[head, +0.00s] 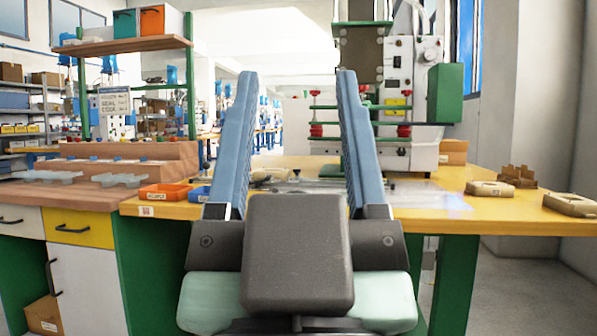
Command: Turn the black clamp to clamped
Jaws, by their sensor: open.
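My gripper (297,74) fills the middle foreground of the head view, its two blue ribbed fingers upright and spread apart. Nothing is between the fingers up close; the yellow worktable (440,205) shows behind them. I cannot make out the black clamp clearly. Small dark and pale fixture parts (290,180) lie on the table beyond the gap, too small to tell apart. My gripper and its grey palm hide part of the table.
A white and green machine (400,100) stands at the back right of the table. Beige parts (490,189) and a brown holder (517,176) lie at right. Orange (165,193) and blue (199,194) trays sit at left, beside a wooden bench (70,196) with drawers.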

